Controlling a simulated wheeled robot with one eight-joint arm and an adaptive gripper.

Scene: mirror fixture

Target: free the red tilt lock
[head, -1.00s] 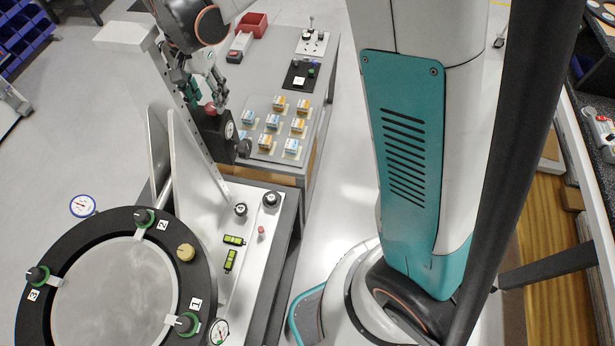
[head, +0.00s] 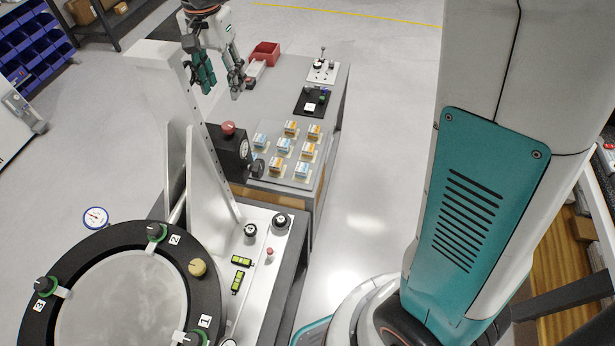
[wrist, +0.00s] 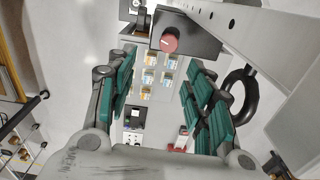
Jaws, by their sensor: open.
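The red knob (head: 228,128), which I take to be the tilt lock, sits on top of a black block (head: 229,150) on the slotted upright of the mirror fixture. In the wrist view the red knob (wrist: 171,43) with a white mark shows beyond my fingers. My gripper (head: 221,86) is open and empty, above and apart from the knob. In the wrist view its green-padded fingers (wrist: 163,85) are spread wide. The round mirror (head: 118,305) lies in a black ring with numbered green-based knobs.
A grey bench (head: 265,105) behind holds a tray of small boxes, a black panel and a red bin (head: 265,53). A small red pin (head: 269,253) and two green levels stand on the fixture base. A tall metal upright (head: 208,150) stands beside the black block.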

